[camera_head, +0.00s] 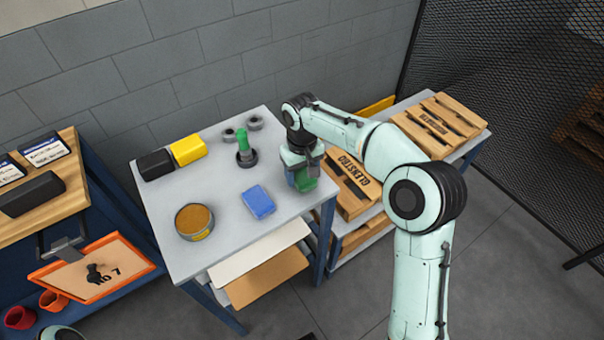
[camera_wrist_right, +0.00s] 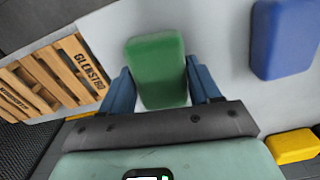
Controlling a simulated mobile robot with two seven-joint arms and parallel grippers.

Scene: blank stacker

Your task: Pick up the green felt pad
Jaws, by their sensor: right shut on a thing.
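The green felt pad (camera_wrist_right: 158,72) is a rounded green block. In the wrist view it sits between the two blue fingers of my right gripper (camera_wrist_right: 160,88), which is shut on it. In the head view the green pad (camera_head: 306,180) shows under my right gripper (camera_head: 302,176) at the right edge of the grey table (camera_head: 215,188). The gripper hides part of it. I cannot tell whether the pad still touches the table. My left gripper does not show clearly in either view.
A blue pad (camera_head: 258,202), a round tin (camera_head: 194,221), black and yellow blocks (camera_head: 188,150) and a green-topped piece (camera_head: 244,148) stand on the table. Wooden pallets (camera_head: 354,184) lie just right of the gripper. A block wall (camera_head: 180,60) is behind.

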